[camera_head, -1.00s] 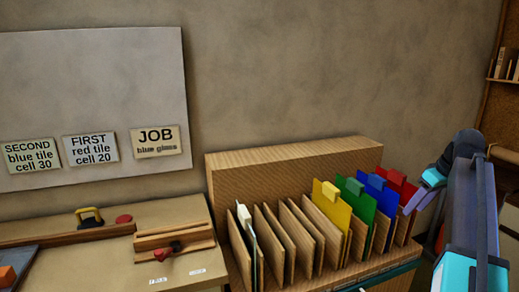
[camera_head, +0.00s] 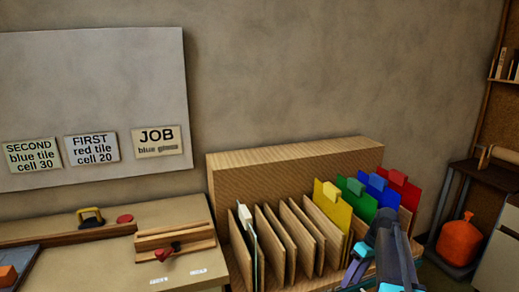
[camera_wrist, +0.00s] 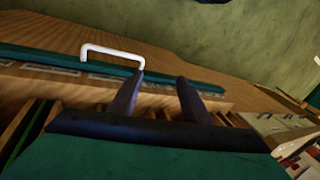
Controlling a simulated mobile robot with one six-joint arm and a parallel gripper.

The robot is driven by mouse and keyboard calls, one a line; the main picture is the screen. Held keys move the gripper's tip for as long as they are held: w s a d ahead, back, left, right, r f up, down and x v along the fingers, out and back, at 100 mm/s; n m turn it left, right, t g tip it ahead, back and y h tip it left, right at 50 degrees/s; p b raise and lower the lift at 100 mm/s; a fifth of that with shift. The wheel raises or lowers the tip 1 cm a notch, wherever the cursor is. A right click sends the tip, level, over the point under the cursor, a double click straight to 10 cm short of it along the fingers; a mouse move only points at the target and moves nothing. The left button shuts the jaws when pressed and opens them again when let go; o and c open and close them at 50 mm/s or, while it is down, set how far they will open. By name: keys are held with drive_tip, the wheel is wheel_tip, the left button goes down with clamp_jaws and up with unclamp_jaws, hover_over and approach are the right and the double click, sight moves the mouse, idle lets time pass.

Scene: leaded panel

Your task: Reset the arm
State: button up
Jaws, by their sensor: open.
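My arm (camera_head: 388,248) reaches in from the bottom right of the head view, in front of the right end of the wooden rack. My gripper (camera_wrist: 157,90) shows in the wrist view with its two dark fingers apart and nothing between them. The fingers point toward a teal strip (camera_wrist: 60,57) with a white handle (camera_wrist: 112,54) along the rack's edge. I cannot tell how far the fingertips are from it.
The rack (camera_head: 290,165) holds yellow (camera_head: 333,205), green (camera_head: 357,203), blue (camera_head: 379,190) and red (camera_head: 402,188) sheets. A workbench (camera_head: 110,265) stands left, below a board with cards (camera_head: 156,141).

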drive_tip(key=s+a+f+g, duration=0.2)
drive_tip(key=s+a+f, duration=0.55)
drive_tip(key=f, duration=0.45)
drive_tip(key=s+a+f+g, duration=0.2)
drive_tip(key=s+a+f, duration=0.5)
drive_tip(key=f, duration=0.4)
drive_tip(key=s+f+m+h, duration=0.2)
drive_tip(key=s+f, duration=0.5)
drive_tip(key=s, duration=0.4)
drive_tip(key=s+f+m+h, duration=0.1)
drive_tip(key=s+f+m, duration=0.3)
drive_tip(key=s+f, duration=0.3)
drive_tip(key=shift+s+a+h, duration=0.4)
drive_tip(key=shift+s, duration=2.4)
